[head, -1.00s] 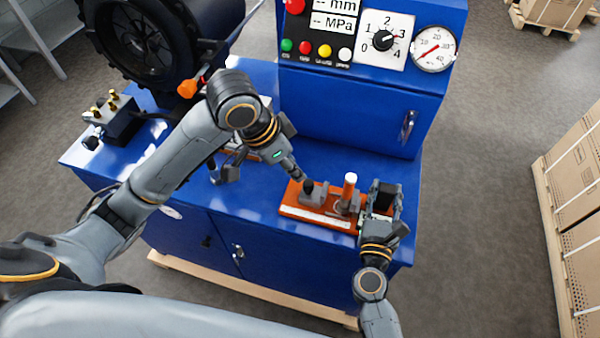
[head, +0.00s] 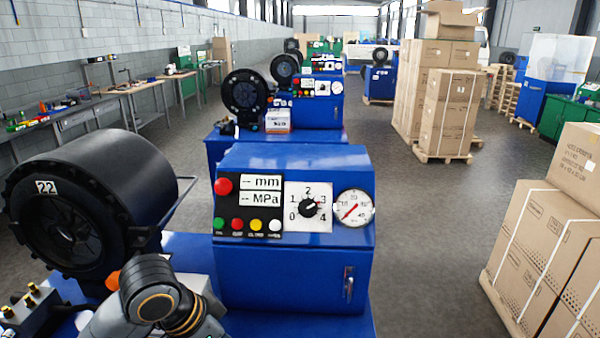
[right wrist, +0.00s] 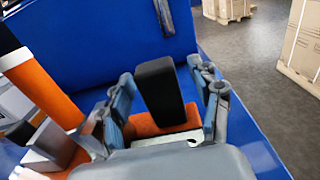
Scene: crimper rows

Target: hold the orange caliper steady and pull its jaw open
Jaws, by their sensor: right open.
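In the right wrist view, my right gripper (right wrist: 160,72) is open, with one finger on each side of an upright black block (right wrist: 159,95). The block stands on the orange base of the caliper (right wrist: 165,124). I cannot tell whether the fingers touch the block. Left of it, a tilted orange post (right wrist: 42,88) with a white band and a dark top rises beside grey metal parts (right wrist: 50,145). The head view does not show the caliper or either gripper. Part of my left arm shows at its bottom edge.
The blue machine cabinet (head: 290,265) with its gauge and dial fills the middle of the head view. A large black crimper drum (head: 75,205) is at left. Strapped cartons (head: 540,250) stand at right, across open floor (head: 425,240).

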